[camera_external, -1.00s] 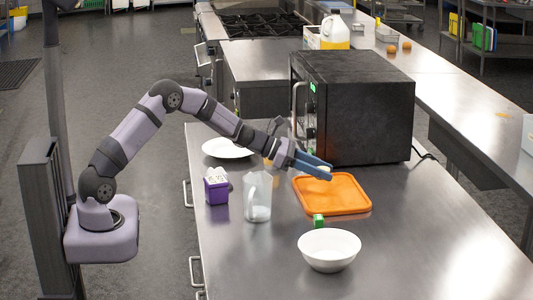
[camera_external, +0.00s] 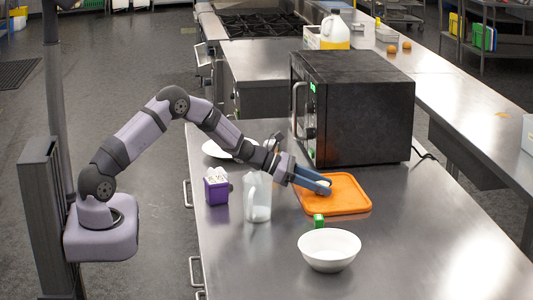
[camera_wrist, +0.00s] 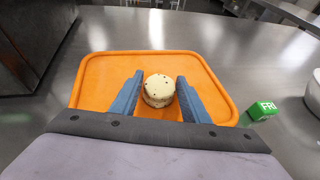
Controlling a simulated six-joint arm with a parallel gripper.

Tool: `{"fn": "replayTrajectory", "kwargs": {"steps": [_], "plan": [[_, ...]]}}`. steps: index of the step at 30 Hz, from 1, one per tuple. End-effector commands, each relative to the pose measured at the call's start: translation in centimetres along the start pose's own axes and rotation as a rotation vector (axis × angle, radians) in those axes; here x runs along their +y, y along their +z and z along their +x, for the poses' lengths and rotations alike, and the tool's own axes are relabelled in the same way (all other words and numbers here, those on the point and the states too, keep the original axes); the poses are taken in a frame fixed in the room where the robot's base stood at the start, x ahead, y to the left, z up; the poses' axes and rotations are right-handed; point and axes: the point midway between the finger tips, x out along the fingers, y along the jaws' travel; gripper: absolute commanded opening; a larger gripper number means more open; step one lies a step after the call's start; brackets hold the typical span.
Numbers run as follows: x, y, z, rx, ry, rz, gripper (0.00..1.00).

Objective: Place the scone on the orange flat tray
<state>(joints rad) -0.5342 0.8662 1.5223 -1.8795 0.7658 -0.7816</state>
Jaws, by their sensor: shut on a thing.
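The scone (camera_wrist: 159,90) is round and pale with dark specks, and it sits between the two blue fingers of my gripper (camera_wrist: 160,97) in the wrist view. In the external view my gripper (camera_external: 325,186) points down and right, with its fingertips at the left part of the orange flat tray (camera_external: 345,204). The scone (camera_external: 325,182) shows small at the fingertips. In the wrist view the orange tray (camera_wrist: 95,75) lies behind and under the scone. I cannot tell whether the scone touches the tray.
A green block (camera_external: 318,221) and a white bowl (camera_external: 329,250) stand in front of the tray. A clear jug (camera_external: 257,200) and a purple container (camera_external: 216,188) are to its left. A black microwave (camera_external: 360,105) is behind. A white plate (camera_external: 222,147) lies partly hidden by my arm.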

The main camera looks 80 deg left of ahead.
Motion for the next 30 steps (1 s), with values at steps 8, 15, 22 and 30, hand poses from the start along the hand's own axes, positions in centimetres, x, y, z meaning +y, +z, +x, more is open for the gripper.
{"fn": "replayTrajectory", "kwargs": {"steps": [8, 15, 22, 30], "plan": [[0.0, -0.2, 0.1, 0.001, 0.0, 0.0, 0.6], [0.0, -0.2, 0.1, 0.001, 0.0, 0.0, 0.6], [0.1, 0.0, -0.9, 0.001, 0.002, 0.0, 0.6], [0.2, -0.1, -5.2, 0.0, 0.004, 0.0, 0.6]]}}
